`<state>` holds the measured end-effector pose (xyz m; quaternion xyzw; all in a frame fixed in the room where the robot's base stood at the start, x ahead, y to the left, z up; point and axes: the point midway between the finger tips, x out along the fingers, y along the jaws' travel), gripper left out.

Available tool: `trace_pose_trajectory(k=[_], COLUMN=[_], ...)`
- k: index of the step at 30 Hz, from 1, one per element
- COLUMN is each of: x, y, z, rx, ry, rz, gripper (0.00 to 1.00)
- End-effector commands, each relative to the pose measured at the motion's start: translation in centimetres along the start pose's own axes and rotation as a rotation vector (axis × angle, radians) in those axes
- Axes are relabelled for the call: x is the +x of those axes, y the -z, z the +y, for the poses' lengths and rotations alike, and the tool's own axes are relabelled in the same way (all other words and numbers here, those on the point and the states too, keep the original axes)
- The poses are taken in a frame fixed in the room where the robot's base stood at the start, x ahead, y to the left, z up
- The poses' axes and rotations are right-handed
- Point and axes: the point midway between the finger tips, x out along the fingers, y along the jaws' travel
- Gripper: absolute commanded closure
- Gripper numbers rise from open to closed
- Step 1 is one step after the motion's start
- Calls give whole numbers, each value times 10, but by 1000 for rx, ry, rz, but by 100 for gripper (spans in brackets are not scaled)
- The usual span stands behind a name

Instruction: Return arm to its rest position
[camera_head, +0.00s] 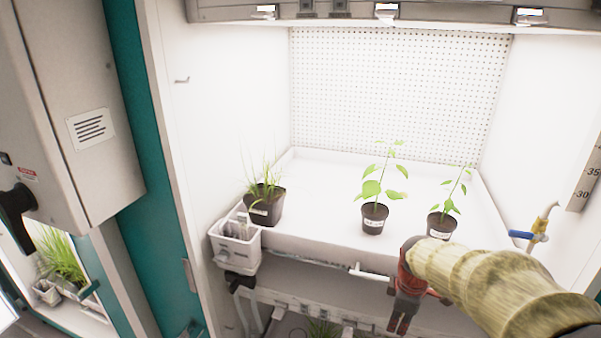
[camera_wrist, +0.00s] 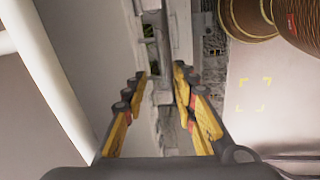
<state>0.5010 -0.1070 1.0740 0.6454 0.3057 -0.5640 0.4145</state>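My arm reaches in from the lower right of the head view in a yellowish, ridged sleeve. My gripper (camera_head: 399,325) hangs at its end, red and dark, pointing down in front of the chamber's white tray (camera_head: 310,243). In the wrist view my gripper (camera_wrist: 160,76) shows two yellow-padded fingers, spread apart with nothing between them. The gripper is open and empty, and it appears clear of the potted plants. Beyond the fingers is a narrow strip of grey structure.
On the tray stand a grassy pot (camera_head: 264,208), a leafy pot (camera_head: 375,218) and another leafy pot (camera_head: 441,225). A white caddy (camera_head: 236,250) hangs at the tray's left corner. A blue-handled tap (camera_head: 530,236) is at right. A lower shelf (camera_head: 300,278) runs underneath.

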Motion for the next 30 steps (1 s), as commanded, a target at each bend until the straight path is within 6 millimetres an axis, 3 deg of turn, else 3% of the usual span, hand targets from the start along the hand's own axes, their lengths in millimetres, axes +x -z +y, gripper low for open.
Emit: trace_pose_trajectory(k=[2, 4, 7, 11, 16, 22, 27, 30], x=[2, 8, -3, -38, -99, -147, -177, -181], y=[-1, -6, -12, -13, -12, -10, -4, -2], z=[-5, -23, -47, -83, -143, -192, -199, -200], rx=[112, 251, 475, 753, 1075, 1137, 1098, 1086], ry=[13, 49, 69, 58, 11, -51, -99, -104], rz=[-4, -18, -31, -23, 59, 208, 308, 323], gripper=[72, 72, 72, 72, 72, 72, 72, 72])
